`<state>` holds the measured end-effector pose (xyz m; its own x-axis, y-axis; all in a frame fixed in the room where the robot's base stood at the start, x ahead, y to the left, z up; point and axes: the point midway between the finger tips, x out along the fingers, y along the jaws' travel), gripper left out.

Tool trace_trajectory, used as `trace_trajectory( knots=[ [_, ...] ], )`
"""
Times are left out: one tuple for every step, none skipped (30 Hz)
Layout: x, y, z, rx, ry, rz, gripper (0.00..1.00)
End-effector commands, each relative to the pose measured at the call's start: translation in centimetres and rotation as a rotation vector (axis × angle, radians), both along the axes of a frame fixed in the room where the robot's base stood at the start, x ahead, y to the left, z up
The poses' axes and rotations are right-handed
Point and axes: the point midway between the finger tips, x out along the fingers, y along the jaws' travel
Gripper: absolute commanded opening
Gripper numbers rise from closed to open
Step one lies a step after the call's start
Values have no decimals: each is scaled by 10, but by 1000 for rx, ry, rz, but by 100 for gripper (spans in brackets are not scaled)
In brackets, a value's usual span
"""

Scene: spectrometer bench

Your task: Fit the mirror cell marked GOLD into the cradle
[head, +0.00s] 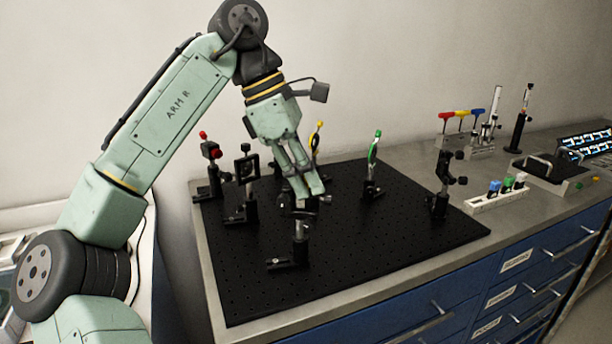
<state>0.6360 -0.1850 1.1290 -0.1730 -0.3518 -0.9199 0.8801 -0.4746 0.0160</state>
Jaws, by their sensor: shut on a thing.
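My gripper (314,196) points down over the black breadboard and is shut on a small dark piece at its fingertips. The piece looks like a mirror cell, but it is mostly hidden by the fingers and I cannot read any GOLD marking. I cannot tell whether the held piece touches anything.
A white rack (488,203) stands right. The board's front right is clear.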

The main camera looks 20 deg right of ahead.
Motion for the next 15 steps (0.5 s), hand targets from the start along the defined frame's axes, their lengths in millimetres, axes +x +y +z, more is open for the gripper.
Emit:
trace_trajectory(
  knots=[
    [-1, 0, -4, 9, 5, -5, 0],
    [-1, 0, -4, 10, 6, -5, 0],
    [-1, 0, -5, 10, 6, -5, 0],
    [-1, 0, -5, 10, 6, -6, 0],
    [-1, 0, -5, 10, 6, -6, 13],
    [-1, 0, -5, 11, 7, -5, 16],
    [-1, 0, -5, 11, 6, -4, 18],
    [-1, 0, -6, 11, 6, -4, 20],
    [-1, 0, -6, 11, 6, -3, 23],
    [0, 0, -6, 10, 6, -3, 25],
    [0, 0, -5, 10, 6, -3, 27],
    [0, 0, -5, 10, 6, -3, 29],
    [0, 1, -5, 9, 5, -3, 31],
    [0, 1, -5, 10, 5, -2, 33],
    [0, 1, -5, 8, 5, -1, 35]
  ],
)
